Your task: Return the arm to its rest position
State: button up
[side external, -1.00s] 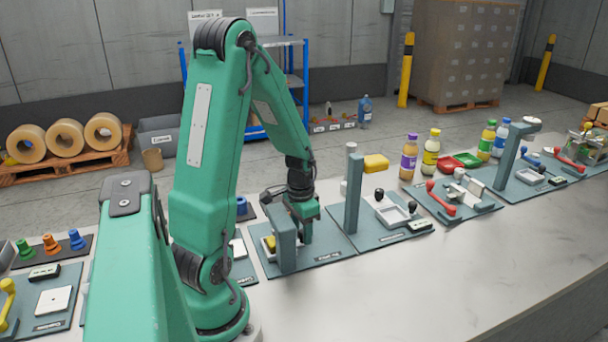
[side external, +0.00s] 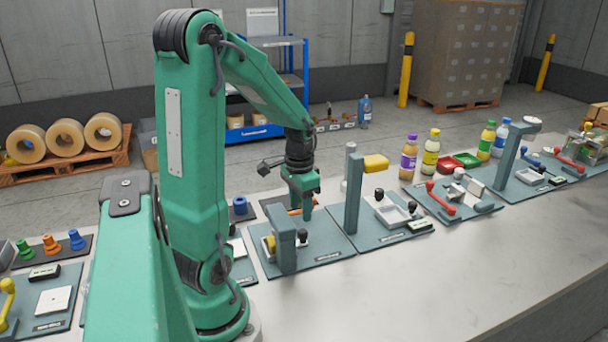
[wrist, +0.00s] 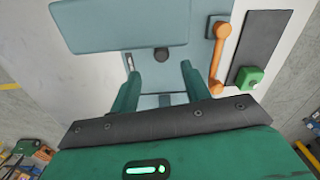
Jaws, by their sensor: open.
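My gripper (side external: 303,208) is raised above the blue-grey station plate (side external: 330,246) in front of my base. In the wrist view my gripper (wrist: 160,76) shows two green fingers standing apart, with nothing between them. A black knob (side external: 302,236) stands on that plate just below the fingers, and they look clear of it. The black knob also shows in the wrist view (wrist: 161,54), beyond the fingertips. My upper arm stands nearly upright, with the forearm sloping down to the right.
A blue-grey post (side external: 286,240) rises beside the knob. Bottles, including a purple one (side external: 408,160), stand farther along the counter. An orange handle (wrist: 218,55) shows in the wrist view. The counter front (side external: 400,290) is bare.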

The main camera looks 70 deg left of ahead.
jog(key=shift+d, duration=0.1)
jog(key=s+d+r+m+t, duration=0.1)
jog(key=d+r+t, duration=0.1)
jog(key=d+r, duration=0.5)
jog(key=s+d+r+t, duration=0.1)
jog(key=d+r+t, duration=0.2)
jog(key=d, duration=0.9)
notch_tip(320, 180, up, 4)
jog(key=shift+s+d+f+m, duration=0.15)
jog(key=shift+s+d+m, duration=0.15)
jog(key=shift+m, duration=0.1)
jog(key=shift+a, duration=0.1)
dwell(1.0)
